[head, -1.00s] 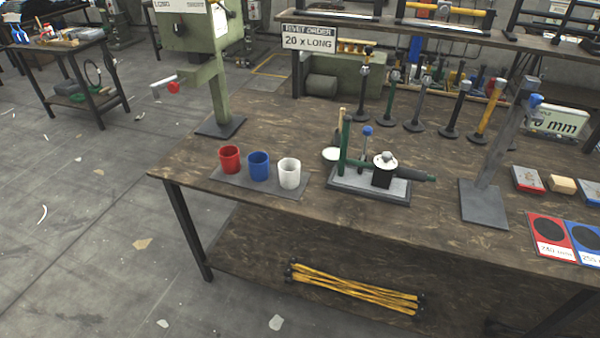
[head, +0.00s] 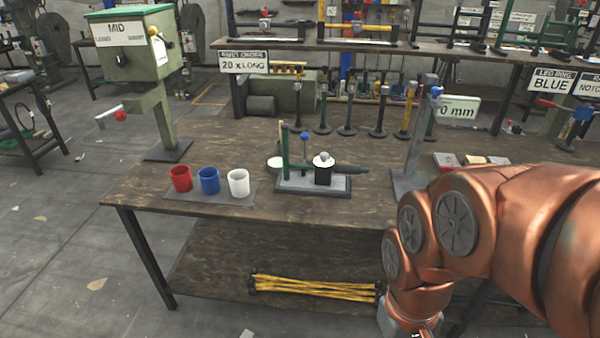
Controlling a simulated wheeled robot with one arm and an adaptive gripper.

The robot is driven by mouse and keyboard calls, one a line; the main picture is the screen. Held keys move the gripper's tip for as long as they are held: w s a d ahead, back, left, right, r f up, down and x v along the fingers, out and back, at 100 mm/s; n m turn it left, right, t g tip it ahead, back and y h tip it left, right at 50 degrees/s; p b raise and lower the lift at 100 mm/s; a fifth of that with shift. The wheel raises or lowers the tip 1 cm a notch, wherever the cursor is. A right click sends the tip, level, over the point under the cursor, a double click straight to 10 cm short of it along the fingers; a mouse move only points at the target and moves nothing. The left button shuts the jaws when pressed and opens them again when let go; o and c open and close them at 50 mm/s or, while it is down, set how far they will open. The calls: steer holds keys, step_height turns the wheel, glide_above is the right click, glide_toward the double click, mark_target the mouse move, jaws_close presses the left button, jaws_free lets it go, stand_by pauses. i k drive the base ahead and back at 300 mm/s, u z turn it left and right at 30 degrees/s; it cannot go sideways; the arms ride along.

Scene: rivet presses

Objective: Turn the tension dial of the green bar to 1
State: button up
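A small fixture with a green upright bar (head: 285,150) and a green horizontal bar (head: 350,169) stands on a grey base plate (head: 312,187) near the front of the wooden workbench. A black block with a pale round knob (head: 323,159) on top sits on this plate. A blue-topped pin (head: 304,137) stands beside the upright. Any dial numbers are too small to read. My copper-coloured arm fills the lower right and bends down past the bench front. Its end runs off the bottom edge, so my gripper's fingers are not visible.
Red (head: 181,178), blue (head: 208,180) and white (head: 238,183) cups stand on a mat left of the fixture. A green press (head: 145,60) stands at the back left, a grey post (head: 412,140) at right. Several upright posts stand behind. Yellow rods (head: 315,287) lie on the lower shelf.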

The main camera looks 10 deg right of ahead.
mark_target(324, 156)
steer(key=u, duration=0.65)
steer(key=k, duration=0.25)
steer(key=u, duration=0.55)
steer(key=i, duration=1)
